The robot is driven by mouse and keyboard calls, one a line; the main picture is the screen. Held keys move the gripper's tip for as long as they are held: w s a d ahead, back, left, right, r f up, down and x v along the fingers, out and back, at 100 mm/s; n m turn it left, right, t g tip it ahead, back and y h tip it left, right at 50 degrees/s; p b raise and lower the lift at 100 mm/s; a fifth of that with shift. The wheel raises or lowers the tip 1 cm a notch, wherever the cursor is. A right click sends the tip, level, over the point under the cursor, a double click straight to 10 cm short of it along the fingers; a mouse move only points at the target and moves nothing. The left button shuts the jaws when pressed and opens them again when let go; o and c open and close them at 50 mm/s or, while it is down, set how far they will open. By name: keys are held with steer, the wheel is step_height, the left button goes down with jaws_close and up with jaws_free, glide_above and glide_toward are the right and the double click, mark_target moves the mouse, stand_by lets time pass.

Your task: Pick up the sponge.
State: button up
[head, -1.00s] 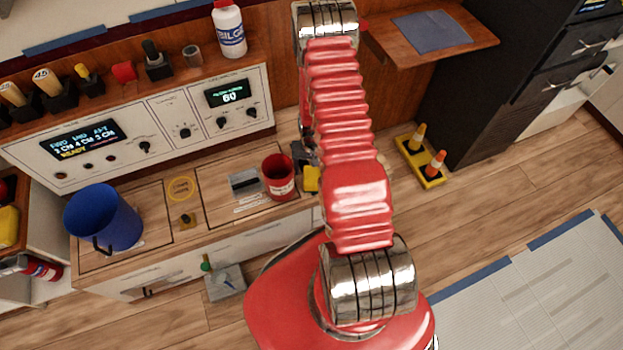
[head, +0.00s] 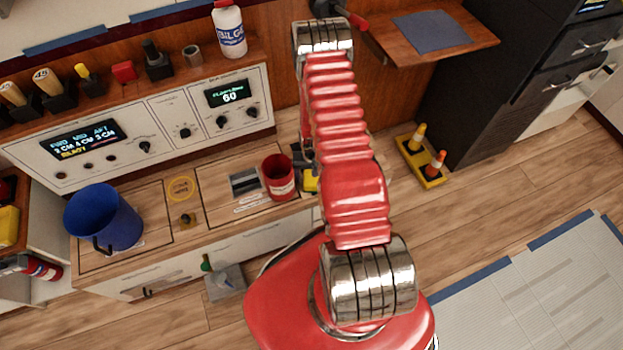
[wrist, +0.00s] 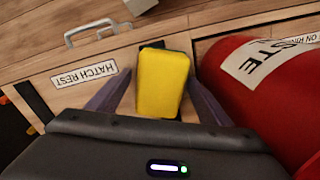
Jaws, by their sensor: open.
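The yellow sponge (wrist: 162,80) lies on the wooden counter in the wrist view, with its long side running away from me. My gripper (wrist: 158,76) is open, with one finger on each side of the sponge. A small gap shows at the left finger; at the right finger I cannot tell whether it touches. In the head view only a yellow part of the sponge (head: 311,181) shows beside my arm, which hides the rest. The dark gripper body shows there only in part.
A red waste container (wrist: 250,75) stands close to the right of my gripper; it also shows in the head view (head: 279,180). A HATCH REST label (wrist: 84,74) and a metal handle (wrist: 98,30) lie to the left. A blue bucket (head: 103,218) stands farther left.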

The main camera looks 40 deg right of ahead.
steer(key=shift+c, duration=0.5)
steer(key=c, duration=1.1)
steer(key=shift+r, duration=0.15)
step_height(320, 180, up, 18)
stand_by(0.6)
